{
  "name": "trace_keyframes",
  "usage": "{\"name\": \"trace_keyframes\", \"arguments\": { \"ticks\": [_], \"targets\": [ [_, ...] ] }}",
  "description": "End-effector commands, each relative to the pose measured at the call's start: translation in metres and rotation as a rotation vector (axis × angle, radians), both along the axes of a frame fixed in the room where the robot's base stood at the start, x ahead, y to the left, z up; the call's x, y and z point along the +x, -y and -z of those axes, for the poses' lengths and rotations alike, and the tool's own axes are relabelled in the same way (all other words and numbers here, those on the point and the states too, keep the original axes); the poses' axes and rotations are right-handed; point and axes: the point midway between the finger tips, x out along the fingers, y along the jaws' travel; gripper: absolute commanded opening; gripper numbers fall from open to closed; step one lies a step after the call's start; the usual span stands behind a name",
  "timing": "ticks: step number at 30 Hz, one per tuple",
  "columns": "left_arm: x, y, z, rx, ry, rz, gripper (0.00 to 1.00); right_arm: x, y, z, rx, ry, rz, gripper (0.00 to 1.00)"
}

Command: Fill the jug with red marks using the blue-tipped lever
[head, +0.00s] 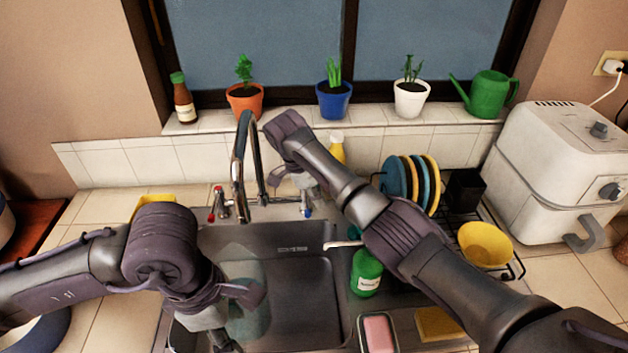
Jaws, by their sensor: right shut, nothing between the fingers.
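A clear jug (250,318) stands in the sink (305,285), partly behind my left arm. I cannot make out red marks on it. My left gripper (222,338) is at the jug's near side, its fingers largely hidden, so its hold is unclear. The curved metal faucet (240,165) rises behind the sink. The blue-tipped lever (307,212) is right of the faucet base, and the red-tipped lever (212,215) is left of it. My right gripper (310,190) is shut and empty, just above and beside the blue-tipped lever; contact is unclear. No water stream is discernible.
A green soap bottle (367,274), a pink sponge (378,334) and a dish rack with plates (408,182) and a yellow bowl (484,244) are right of the sink. A white air fryer (555,170) stands farther right. Potted plants line the sill.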

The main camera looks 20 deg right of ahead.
Motion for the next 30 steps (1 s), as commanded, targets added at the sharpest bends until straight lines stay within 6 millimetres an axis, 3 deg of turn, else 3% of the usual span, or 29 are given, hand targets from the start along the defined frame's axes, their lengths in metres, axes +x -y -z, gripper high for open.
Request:
{"name": "trace_keyframes", "arguments": {
  "ticks": [3,7,16,21,30],
  "targets": [
    [0.001,0.000,-0.001,-0.002,0.003,0.000,0.00,-0.004,0.025,0.001,-0.002,0.001,0.006,0.00],
    [0.001,0.000,-0.001,-0.002,0.003,0.000,0.00,-0.001,0.015,-0.026,0.000,0.004,0.000,0.00],
    [0.001,0.000,-0.001,-0.002,0.003,0.000,0.00,0.000,0.010,-0.050,-0.009,0.002,0.003,0.00],
    [0.001,0.000,-0.001,-0.002,0.003,0.000,0.00,0.002,-0.002,-0.080,-0.006,0.004,0.001,0.00],
    [0.001,0.001,-0.002,-0.004,0.005,0.000,0.00,0.003,-0.008,-0.095,-0.003,-0.001,0.002,0.00]
  ]
}}
